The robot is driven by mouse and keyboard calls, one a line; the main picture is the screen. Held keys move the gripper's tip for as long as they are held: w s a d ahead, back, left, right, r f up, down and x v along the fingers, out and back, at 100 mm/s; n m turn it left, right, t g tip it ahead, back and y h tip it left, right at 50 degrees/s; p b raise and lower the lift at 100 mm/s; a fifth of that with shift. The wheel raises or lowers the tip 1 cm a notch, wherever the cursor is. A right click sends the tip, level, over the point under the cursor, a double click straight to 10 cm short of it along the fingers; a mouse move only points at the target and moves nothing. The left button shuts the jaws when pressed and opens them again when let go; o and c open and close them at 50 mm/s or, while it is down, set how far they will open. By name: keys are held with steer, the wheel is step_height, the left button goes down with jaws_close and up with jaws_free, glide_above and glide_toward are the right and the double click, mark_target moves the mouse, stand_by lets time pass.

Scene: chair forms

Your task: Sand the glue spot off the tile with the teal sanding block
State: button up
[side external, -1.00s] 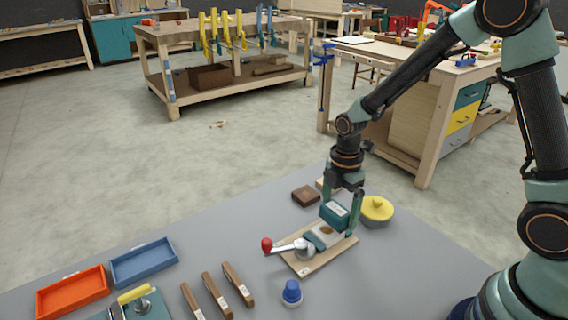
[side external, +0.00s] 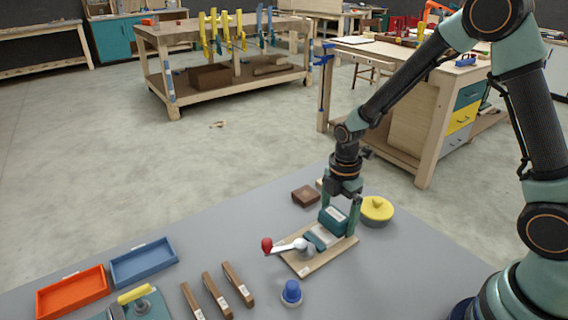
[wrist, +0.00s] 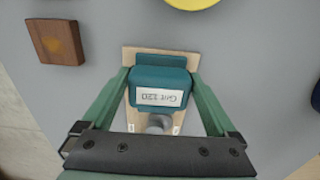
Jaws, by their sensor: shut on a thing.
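The teal sanding block (side external: 333,219), with a white grit label, is between the fingers of my gripper (side external: 340,214). In the wrist view the gripper (wrist: 160,82) is shut on the block (wrist: 158,98) from both sides. The block is low over the wooden board (side external: 309,266), where the pale tile lies. I cannot tell whether the block touches the tile.
A lever clamp with a red knob (side external: 267,245) is on the board's left. A yellow-lidded round tin (side external: 376,209) stands close right of the gripper, and a brown block (side external: 305,196) lies behind. Wooden sticks (side external: 217,294), a blue-topped item (side external: 291,291) and trays (side external: 144,262) occupy the front left.

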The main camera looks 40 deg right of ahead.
mark_target(324, 232)
steer(key=shift+r, duration=4.1)
steer(key=shift+f, duration=0.2)
steer(key=shift+f, duration=3.45)
steer(key=shift+a+f, duration=0.15)
steer(key=shift+f, duration=0.45)
steer(key=shift+c, duration=0.7)
steer(key=shift+a, duration=1.9)
steer(key=d, duration=0.4)
steer(key=shift+d+r, duration=0.1)
steer(key=shift+r, duration=4.1)
